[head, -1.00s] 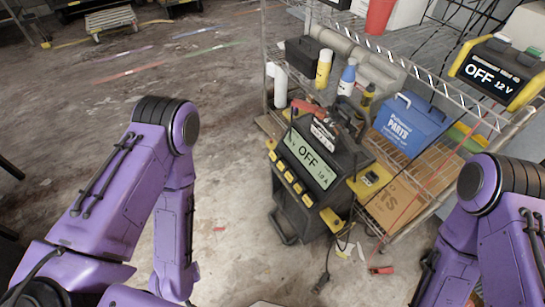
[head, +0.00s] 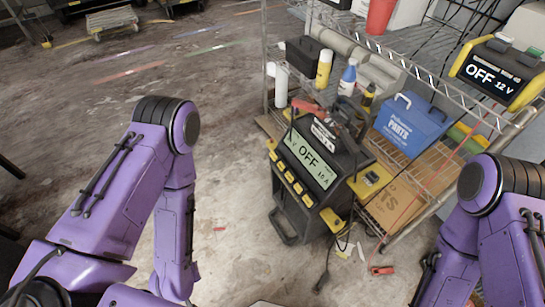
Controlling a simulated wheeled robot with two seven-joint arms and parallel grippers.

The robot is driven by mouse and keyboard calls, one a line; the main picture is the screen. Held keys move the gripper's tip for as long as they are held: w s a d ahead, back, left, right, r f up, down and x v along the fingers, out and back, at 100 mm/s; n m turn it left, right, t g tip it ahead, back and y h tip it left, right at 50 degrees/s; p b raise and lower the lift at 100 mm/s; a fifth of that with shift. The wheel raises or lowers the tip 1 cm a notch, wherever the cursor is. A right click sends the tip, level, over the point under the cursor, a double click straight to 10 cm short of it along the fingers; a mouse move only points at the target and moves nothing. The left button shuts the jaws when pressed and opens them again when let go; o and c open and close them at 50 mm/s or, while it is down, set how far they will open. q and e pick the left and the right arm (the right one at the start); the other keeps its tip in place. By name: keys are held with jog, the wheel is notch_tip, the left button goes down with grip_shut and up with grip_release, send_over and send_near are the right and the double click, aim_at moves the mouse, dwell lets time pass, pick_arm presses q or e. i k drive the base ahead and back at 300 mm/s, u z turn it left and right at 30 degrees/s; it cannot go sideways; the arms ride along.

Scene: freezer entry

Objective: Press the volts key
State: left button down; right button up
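A black charger (head: 300,207) with yellow keys stands on the floor in the middle of the head view. Its pale screen (head: 310,158) reads OFF, with smaller figures beside it that are hard to read. A row of several yellow keys (head: 290,175) runs along the screen's lower left edge; their labels are too small to read, so I cannot tell which is volts. A second black and yellow unit (head: 497,72) on the shelf at the right reads OFF 12 V. My purple arms show at left and right, apart from the charger; both grippers are out of view.
A wire shelf (head: 420,75) stands behind the charger with a blue parts box (head: 412,125), a cardboard box (head: 402,195), bottles and a red bucket (head: 380,15). A cable and a red clamp (head: 381,270) lie on the floor. The floor left of the charger is clear.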

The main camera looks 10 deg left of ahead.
aim_at(274, 156)
jog(key=k, duration=1.25)
jog(key=u, duration=0.5)
jog(key=i, duration=1.65)
jog(key=z, duration=0.75)
